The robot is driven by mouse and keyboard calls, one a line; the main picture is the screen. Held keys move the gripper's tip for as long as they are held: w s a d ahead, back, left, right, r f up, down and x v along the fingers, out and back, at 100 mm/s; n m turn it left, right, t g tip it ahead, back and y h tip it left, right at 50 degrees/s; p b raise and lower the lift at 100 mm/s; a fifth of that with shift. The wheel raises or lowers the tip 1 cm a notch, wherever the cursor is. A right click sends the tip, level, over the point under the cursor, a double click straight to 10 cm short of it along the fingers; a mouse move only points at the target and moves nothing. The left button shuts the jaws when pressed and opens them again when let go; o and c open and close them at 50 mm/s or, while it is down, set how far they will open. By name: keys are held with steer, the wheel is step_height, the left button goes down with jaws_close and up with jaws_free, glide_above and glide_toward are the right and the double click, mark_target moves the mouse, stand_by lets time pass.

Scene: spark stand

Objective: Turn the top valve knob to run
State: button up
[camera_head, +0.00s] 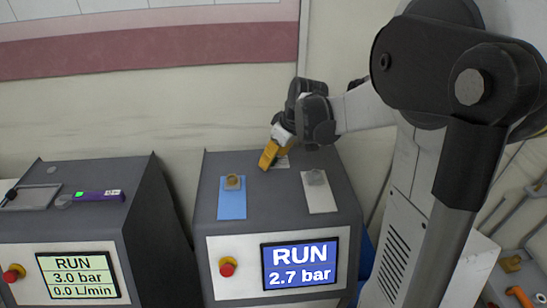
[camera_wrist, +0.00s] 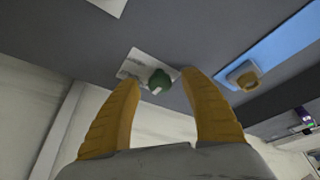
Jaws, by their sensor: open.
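My gripper (camera_head: 267,160) is open, with its orange fingers pointing down over the back of the middle cabinet's top. In the wrist view, my gripper (camera_wrist: 164,82) has a green knob (camera_wrist: 160,76) showing between its fingertips, nearer the right one. The fingers look apart from it, though contact is hard to judge. The knob sits on a small pale plate (camera_wrist: 131,66). In the head view, the fingers hide this knob, and only part of its plate (camera_head: 283,162) shows. The knob's setting cannot be read.
A tan knob (camera_head: 233,181) stands on a blue plate (camera_head: 231,206) at front left, and a grey knob (camera_head: 316,177) on a white plate (camera_head: 321,201) at right. The cabinet screen (camera_head: 299,264) reads RUN, 2.7 bar. A red button (camera_head: 227,267) is beside it. Another cabinet (camera_head: 130,218) stands left.

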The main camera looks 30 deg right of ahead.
steer(key=v, duration=1.2)
steer(key=shift+s, duration=0.1)
